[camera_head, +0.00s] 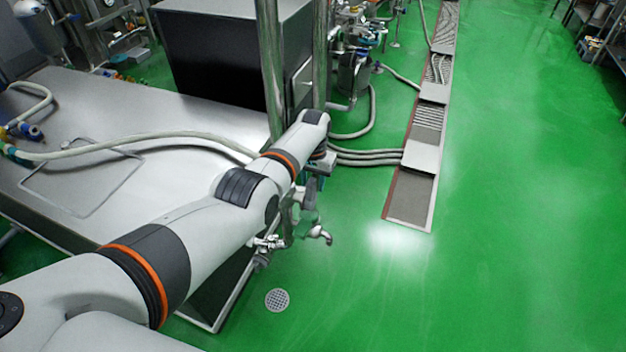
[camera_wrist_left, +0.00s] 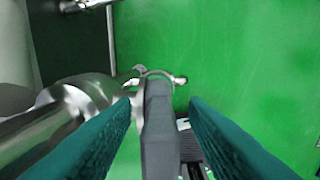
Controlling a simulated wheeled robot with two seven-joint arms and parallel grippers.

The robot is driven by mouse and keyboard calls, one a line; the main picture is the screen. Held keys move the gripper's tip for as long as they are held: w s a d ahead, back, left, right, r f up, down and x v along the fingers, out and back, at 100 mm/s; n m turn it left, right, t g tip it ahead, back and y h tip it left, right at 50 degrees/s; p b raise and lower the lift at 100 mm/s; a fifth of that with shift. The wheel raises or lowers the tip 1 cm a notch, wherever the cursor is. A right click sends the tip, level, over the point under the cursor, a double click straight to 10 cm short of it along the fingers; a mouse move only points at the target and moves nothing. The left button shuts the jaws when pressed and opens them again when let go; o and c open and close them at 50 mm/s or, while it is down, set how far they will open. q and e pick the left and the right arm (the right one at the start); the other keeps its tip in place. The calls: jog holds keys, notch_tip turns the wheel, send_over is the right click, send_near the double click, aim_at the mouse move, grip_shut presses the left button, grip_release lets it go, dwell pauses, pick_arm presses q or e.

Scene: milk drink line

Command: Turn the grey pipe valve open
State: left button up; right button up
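The grey valve handle (camera_wrist_left: 160,135) shows in the left wrist view as a dark grey lever running up the middle of the picture. It reaches a shiny metal pipe fitting (camera_wrist_left: 85,98). My left gripper (camera_wrist_left: 160,104) is open, with one teal finger on each side of the lever. A narrow gap shows between the lever and each fingertip. In the head view my left arm reaches out to the upright steel pipe, and its gripper (camera_head: 313,182) is small and partly hidden by the wrist. The valve is hard to make out there. My right gripper is not in view.
A steel table (camera_head: 130,120) with a pale hose (camera_head: 125,140) lies under and left of my arm. Small taps (camera_head: 318,234) stick out below the gripper. A floor drain (camera_head: 277,300) and a long drain channel (camera_head: 411,195) lie in the green floor, which is clear at right.

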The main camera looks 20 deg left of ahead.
pick_arm(q)
jog(key=shift+r, duration=0.3)
notch_tip(320, 180, up, 6)
jog(key=shift+w+p, duration=0.1)
jog(key=shift+p, duration=0.95)
jog(key=shift+r+b, duration=0.3)
jog(key=shift+r, duration=2.4)
